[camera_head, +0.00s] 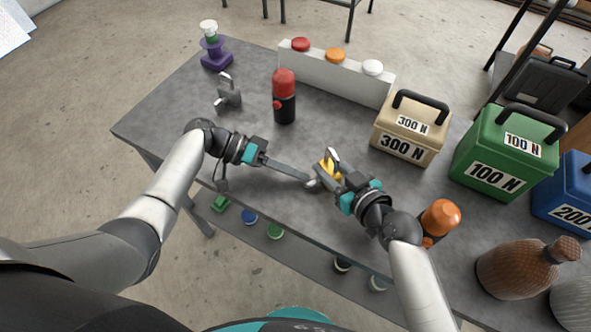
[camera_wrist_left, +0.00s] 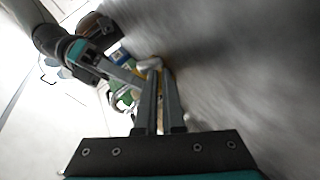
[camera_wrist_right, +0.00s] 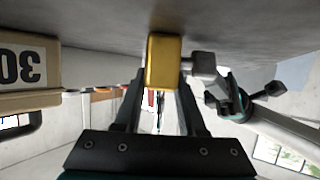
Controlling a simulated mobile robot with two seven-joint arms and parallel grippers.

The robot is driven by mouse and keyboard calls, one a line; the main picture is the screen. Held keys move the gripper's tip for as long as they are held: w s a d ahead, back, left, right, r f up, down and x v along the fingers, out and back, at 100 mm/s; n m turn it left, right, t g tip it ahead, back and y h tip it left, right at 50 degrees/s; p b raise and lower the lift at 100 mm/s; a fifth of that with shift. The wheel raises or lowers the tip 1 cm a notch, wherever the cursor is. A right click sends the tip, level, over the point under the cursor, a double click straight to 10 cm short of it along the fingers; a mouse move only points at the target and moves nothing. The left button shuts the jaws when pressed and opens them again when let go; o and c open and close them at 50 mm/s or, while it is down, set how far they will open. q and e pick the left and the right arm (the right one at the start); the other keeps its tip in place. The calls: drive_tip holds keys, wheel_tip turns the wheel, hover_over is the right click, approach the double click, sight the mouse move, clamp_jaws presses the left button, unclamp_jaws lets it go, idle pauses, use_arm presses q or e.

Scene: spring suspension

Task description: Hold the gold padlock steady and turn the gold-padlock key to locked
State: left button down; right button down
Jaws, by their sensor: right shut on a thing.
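The gold padlock (camera_head: 324,170) lies near the front edge of the grey table, its silver shackle (camera_head: 333,156) showing. My right gripper (camera_head: 322,177) is shut on it; the right wrist view shows the gold body (camera_wrist_right: 163,62) between the fingers. My left gripper (camera_head: 308,179) reaches the padlock from the left. In the left wrist view its fingers (camera_wrist_left: 159,78) lie close together with a narrow gap. A small silvery piece (camera_head: 313,184) at their tips may be the key. The key and its turn are not clear. A grey block (camera_wrist_right: 203,64) adjoins the padlock in the right wrist view.
A grey padlock (camera_head: 228,98) and a red-and-black cylinder (camera_head: 284,100) stand behind my left gripper. A white button box (camera_head: 335,78) is at the back. Weights marked 300 N (camera_head: 405,140) and 100 N (camera_head: 500,170) stand right. An orange-topped object (camera_head: 440,216) is near my right arm.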

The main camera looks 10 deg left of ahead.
use_arm(q)
drive_tip(key=shift+s+d+f, duration=0.1)
drive_tip(key=shift+s+f, duration=0.15)
drive_tip(key=shift+f, duration=0.2)
drive_tip(key=shift+s+d+f, duration=0.1)
drive_tip(key=shift+s+f, duration=0.1)
drive_tip(key=shift+f, duration=0.2)
use_arm(e)
drive_tip(key=shift+a, duration=0.2)
use_arm(q)
drive_tip(key=shift+f, duration=0.25)
drive_tip(key=shift+r, duration=0.15)
use_arm(e)
drive_tip(key=shift+d, duration=0.1)
use_arm(q)
drive_tip(key=shift+d+r, duration=0.15)
drive_tip(key=shift+r, duration=0.6)
use_arm(e)
drive_tip(key=shift+w+d, duration=0.1)
drive_tip(key=shift+d, duration=0.1)
use_arm(q)
drive_tip(key=shift+a+r, duration=0.1)
drive_tip(key=shift+a, duration=0.1)
drive_tip(key=v, duration=0.8)
drive_tip(key=w+v, duration=0.1)
drive_tip(key=v, duration=0.3)
use_arm(e)
drive_tip(key=shift+a, duration=0.15)
